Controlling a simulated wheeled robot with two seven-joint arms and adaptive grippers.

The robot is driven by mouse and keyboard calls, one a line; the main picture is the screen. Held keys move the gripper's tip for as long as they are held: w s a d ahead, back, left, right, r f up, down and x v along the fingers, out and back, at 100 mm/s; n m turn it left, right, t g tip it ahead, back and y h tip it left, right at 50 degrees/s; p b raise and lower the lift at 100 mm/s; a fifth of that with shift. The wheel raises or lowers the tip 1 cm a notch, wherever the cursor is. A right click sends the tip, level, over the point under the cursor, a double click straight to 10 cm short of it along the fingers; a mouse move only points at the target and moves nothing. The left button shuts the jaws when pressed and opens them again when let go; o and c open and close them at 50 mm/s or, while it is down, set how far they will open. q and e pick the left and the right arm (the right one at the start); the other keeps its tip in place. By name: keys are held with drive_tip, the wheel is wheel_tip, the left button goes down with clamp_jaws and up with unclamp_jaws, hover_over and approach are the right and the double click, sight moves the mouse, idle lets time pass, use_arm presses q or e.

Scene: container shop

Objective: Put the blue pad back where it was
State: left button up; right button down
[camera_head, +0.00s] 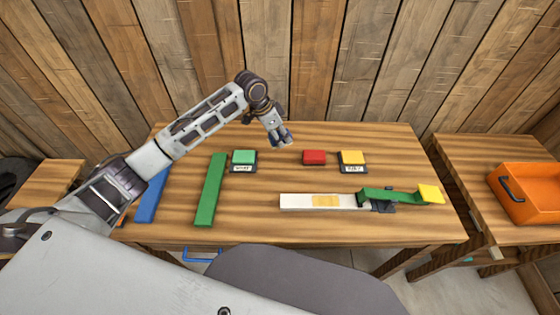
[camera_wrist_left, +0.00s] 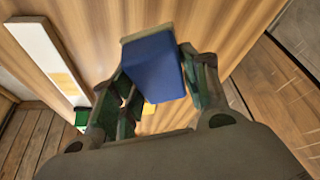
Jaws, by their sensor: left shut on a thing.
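My left gripper (camera_head: 283,138) is shut on the blue pad (camera_wrist_left: 155,68), which sits between its fingers in the left wrist view. In the head view the gripper points down over the back part of the table, between the green pad (camera_head: 243,157) and the red pad (camera_head: 314,157). The pad is hard to make out there, and I cannot tell its height above the table. The green pad and a yellow pad (camera_head: 352,157) each sit on a dark labelled base. My right gripper is not in view.
A white board (camera_head: 295,201) and a green strip (camera_head: 385,194) with a yellow end pad lie at the front right of the table. Long green (camera_head: 211,190) and blue (camera_head: 150,198) strips lie left. An orange crate (camera_head: 528,190) stands on the right table.

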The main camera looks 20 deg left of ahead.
use_arm(q)
drive_tip(key=shift+f, duration=0.1)
drive_tip(key=shift+f, duration=2.35)
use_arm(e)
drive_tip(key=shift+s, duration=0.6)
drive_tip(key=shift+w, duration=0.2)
